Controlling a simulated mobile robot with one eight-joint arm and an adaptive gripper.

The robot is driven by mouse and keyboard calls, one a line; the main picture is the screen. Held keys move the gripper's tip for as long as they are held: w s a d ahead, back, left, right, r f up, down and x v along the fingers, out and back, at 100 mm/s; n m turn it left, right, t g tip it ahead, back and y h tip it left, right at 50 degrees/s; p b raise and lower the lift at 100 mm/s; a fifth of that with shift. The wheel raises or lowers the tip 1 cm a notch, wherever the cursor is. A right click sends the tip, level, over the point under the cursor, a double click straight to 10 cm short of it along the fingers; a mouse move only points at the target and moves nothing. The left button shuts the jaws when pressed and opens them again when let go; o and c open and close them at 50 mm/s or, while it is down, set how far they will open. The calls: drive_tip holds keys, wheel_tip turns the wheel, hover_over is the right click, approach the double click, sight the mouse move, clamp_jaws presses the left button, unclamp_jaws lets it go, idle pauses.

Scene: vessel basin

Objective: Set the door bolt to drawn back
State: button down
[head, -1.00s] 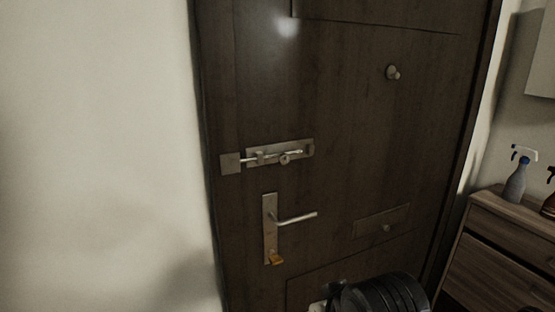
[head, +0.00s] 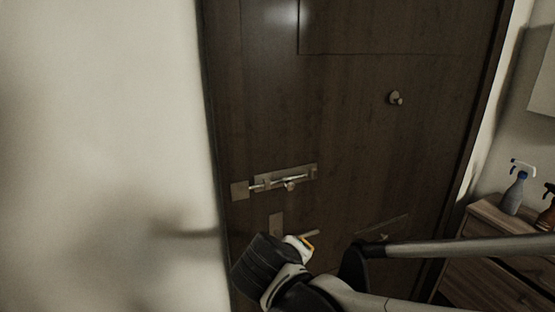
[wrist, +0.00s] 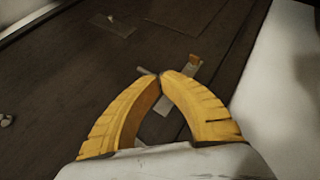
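The door bolt (head: 285,180) is a metal slide bolt with a round knob (head: 290,186), mounted on the dark wooden door. Its rod reaches left to the square keeper plate (head: 240,190) at the door's edge.
A round knob (head: 396,98) sits higher on the door. A wooden cabinet (head: 500,245) with spray bottles (head: 514,190) stands right. A pale wall (head: 110,120) is left.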

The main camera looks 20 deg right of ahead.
drive_tip(key=w+a+r+n+t+h+p, duration=0.1)
drive_tip(key=w+a+r+t+h+p, duration=0.1)
drive_tip(key=r, duration=0.5)
drive_tip(key=w+a+r+n+t+h+p, duration=0.1)
drive_tip(key=w+a+r+n+t+p, duration=0.1)
drive_tip(key=a+r+p, duration=0.4)
drive_tip(key=w+a+r+t, duration=0.1)
drive_tip(key=w+a, duration=0.1)
drive_tip(key=shift+a+h+p, duration=0.3)
drive_tip(key=shift+h, duration=0.1)
drive_tip(key=shift+r, duration=0.1)
approach(278, 183)
drive_tip(key=w, duration=0.2)
drive_tip(key=w+d+r, duration=0.1)
drive_tip(key=w, duration=0.1)
drive_tip(key=shift+b, duration=0.3)
drive_tip(key=d, duration=0.3)
drive_tip(key=shift+w+d+f, duration=0.1)
drive_tip(key=shift+w+f, duration=0.25)
drive_tip(key=shift+w+d+f, duration=0.1)
drive_tip(key=shift+d, duration=0.2)
drive_tip(key=shift+d, duration=0.1)
